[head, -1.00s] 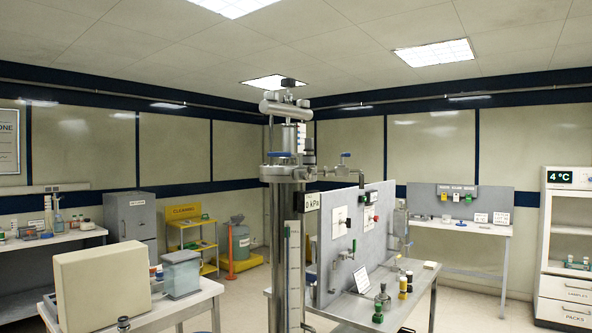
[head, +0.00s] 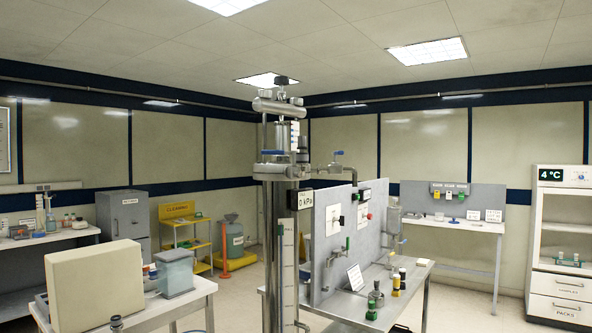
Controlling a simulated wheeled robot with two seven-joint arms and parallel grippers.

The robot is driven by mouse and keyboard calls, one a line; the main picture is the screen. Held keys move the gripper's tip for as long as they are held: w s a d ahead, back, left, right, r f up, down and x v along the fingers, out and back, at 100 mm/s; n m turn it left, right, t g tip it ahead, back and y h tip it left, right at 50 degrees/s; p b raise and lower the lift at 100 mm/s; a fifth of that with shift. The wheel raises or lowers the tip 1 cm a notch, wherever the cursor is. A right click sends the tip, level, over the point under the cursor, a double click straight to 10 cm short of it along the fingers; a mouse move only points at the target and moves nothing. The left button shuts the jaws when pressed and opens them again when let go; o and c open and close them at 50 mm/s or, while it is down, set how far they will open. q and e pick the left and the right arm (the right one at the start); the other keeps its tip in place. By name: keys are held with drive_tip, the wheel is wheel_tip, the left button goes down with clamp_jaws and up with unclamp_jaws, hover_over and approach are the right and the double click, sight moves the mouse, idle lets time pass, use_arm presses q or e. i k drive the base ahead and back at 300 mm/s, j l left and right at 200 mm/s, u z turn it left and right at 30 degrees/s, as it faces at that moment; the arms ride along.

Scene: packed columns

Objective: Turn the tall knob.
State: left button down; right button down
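A tall steel column (head: 281,215) stands in the middle of the head view. A dark knob (head: 281,80) sits at its very top, above a metal cross-head (head: 279,106); I cannot tell for sure that it is the tall knob. A grey panel (head: 331,234) to the right of the column carries a small red knob (head: 369,216) and a green-handled tap (head: 347,243). A blue-handled valve (head: 338,153) is on a pipe beside the column. Neither of my grippers is in view.
A steel table (head: 335,306) with bottles (head: 375,300) stands under the panel. Floor shows between this bench and the column. A white cabinet (head: 561,225) stands at far right.

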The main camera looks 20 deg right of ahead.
sight(280, 80)
drive_tip(key=l+u, duration=0.15)
drive_tip(key=l, duration=0.7)
drive_tip(key=l+u, duration=0.15)
drive_tip(key=l, duration=0.65)
drive_tip(key=k+l+u, duration=0.15)
drive_tip(key=l, duration=0.7)
drive_tip(key=i+l+u, duration=0.1)
drive_tip(key=l, duration=0.35)
drive_tip(key=i+l+u, duration=0.15)
drive_tip(key=l, duration=0.3)
drive_tip(key=i+l+u, duration=0.1)
drive_tip(key=l, duration=0.35)
drive_tip(key=i+l+u, duration=0.15)
drive_tip(key=l, duration=0.3)
drive_tip(key=i+l, duration=0.25)
drive_tip(key=l, duration=0.15)
drive_tip(key=j+u, duration=0.05)
